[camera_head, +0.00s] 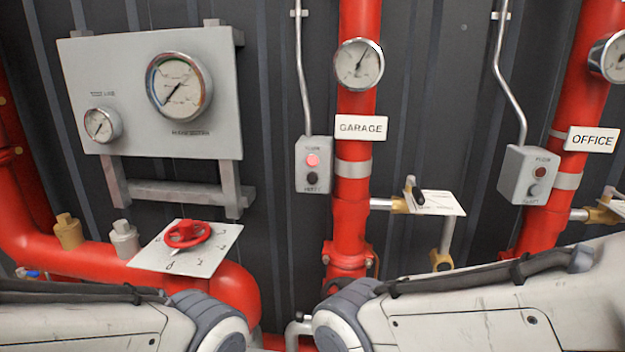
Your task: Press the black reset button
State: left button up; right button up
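A grey control box (314,164) is fixed to the wall just left of the red GARAGE pipe. It has a bright pink-red round light or button (312,160) on top and a black round button (312,178) below it, with small blurred lettering. Links of my two arms cross the bottom left and bottom right, below the boxes. Neither gripper shows in the picture.
A GARAGE sign (361,128) and a gauge (358,64) sit on the red pipe (352,217). A valve lever (414,190) with a white plate juts out to its right. A red handwheel (187,233) and a gauge panel (130,75) are at left.

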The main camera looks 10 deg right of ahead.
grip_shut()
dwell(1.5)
